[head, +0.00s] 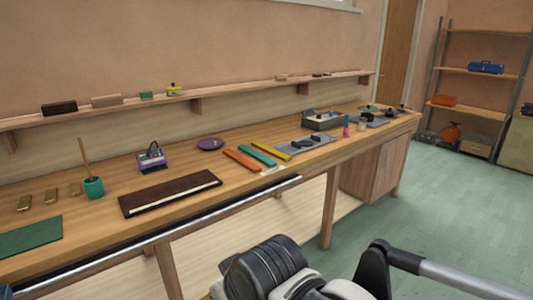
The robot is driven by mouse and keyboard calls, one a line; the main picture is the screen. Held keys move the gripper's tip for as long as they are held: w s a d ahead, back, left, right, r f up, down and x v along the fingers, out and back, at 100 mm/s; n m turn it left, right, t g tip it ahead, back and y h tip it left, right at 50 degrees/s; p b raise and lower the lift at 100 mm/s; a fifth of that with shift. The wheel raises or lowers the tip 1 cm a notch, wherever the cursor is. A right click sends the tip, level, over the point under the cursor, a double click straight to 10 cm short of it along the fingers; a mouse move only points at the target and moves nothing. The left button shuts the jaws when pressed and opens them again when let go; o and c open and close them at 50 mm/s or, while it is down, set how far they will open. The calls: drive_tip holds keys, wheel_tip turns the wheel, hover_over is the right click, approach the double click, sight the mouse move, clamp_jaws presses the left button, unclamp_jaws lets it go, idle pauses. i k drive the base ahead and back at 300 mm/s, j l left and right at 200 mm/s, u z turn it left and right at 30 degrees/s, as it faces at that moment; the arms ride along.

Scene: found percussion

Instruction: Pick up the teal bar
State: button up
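The teal bar (257,155) lies flat on the long wooden workbench (110,222). It is between an orange bar (242,160) on its left and a yellow bar (271,150) on its right. All of these bars lie slanted, roughly side by side, with narrow gaps. Parts of my own arm show at the bottom of the picture, in front of the bench and apart from the bars. My gripper itself does not show.
A dark board with a pale strip (168,193), a green cup with a stick (94,187), a purple device (152,158) and a purple disc (210,144) stand left of the bars. A grey tray (307,144) is on the right. A metal rail (200,222) runs along the front edge.

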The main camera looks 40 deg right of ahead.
sight(265, 161)
drive_tip(key=i+l+z, duration=0.1)
drive_tip(key=i+l, duration=0.3)
drive_tip(key=i+l+z, duration=0.15)
drive_tip(key=i+l, duration=0.2)
drive_tip(key=i+l+z, duration=0.1)
drive_tip(key=i+l, duration=0.2)
drive_tip(key=i, duration=0.2)
drive_tip(key=i+l+z, duration=0.15)
drive_tip(key=i+l, duration=0.15)
drive_tip(key=i, duration=0.15)
drive_tip(key=i+l+z, duration=0.1)
drive_tip(key=i+l, duration=0.15)
drive_tip(key=i, duration=0.2)
